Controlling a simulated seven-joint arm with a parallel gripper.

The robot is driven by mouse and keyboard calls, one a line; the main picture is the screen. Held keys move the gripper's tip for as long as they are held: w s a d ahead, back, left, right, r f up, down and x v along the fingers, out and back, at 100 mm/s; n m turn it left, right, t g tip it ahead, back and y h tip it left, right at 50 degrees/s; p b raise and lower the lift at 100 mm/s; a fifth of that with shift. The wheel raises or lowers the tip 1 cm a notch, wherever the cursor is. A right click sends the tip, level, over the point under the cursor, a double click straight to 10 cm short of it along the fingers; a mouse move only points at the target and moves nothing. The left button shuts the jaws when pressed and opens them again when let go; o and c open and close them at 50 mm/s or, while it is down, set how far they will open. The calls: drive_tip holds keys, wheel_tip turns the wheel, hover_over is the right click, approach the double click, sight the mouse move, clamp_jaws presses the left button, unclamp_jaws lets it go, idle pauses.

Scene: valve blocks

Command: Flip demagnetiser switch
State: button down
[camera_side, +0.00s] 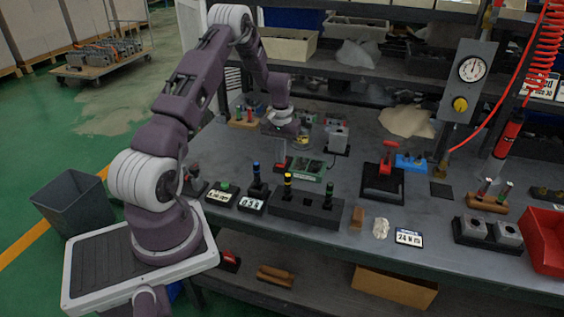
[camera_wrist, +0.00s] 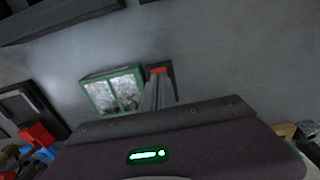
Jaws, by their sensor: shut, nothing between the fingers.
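My gripper (camera_side: 281,143) is low over the middle of the bench, its fingers pointing down. In the wrist view its fingertips (camera_wrist: 157,82) are together, with nothing seen between them. A small red-topped part (camera_side: 281,162), apparently the switch, stands at the left end of a green-framed unit (camera_side: 309,169). In the wrist view the red part (camera_wrist: 158,70) shows on a dark plate just beyond the fingertips, partly hidden by them. Whether they touch it I cannot tell. The green-framed unit (camera_wrist: 114,91) lies to its left there. No label names the demagnetiser.
A black block with yellow and green knobs (camera_side: 307,207) stands in front. A red-handled clamp (camera_side: 384,172) and blue block (camera_side: 409,162) are to the right. A grey cube on a stand (camera_side: 338,138) is close behind. Bare bench lies between the clamp and the green-framed unit.

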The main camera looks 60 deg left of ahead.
wheel_tip(320, 180, up, 7)
drive_tip(key=shift+f, duration=0.2)
idle(0.3)
drive_tip(key=s+d+r+m+t+y, duration=0.1)
drive_tip(key=s+d+r+m, duration=0.1)
drive_tip(key=d+r, duration=0.8)
drive_tip(key=s+d+r+m+t, duration=0.2)
drive_tip(key=s+d+r+m, duration=0.1)
drive_tip(key=d+r, duration=0.8)
drive_tip(key=s+d+m+t, duration=0.1)
drive_tip(key=s+d+m, duration=0.1)
drive_tip(key=s+d, duration=0.3)
drive_tip(key=s+d+r+m+t+h, duration=0.1)
drive_tip(key=s+d, duration=0.5)
drive_tip(key=s, duration=0.6)
drive_tip(key=shift+d+r+m+t, duration=0.3)
drive_tip(key=shift+m, duration=0.2)
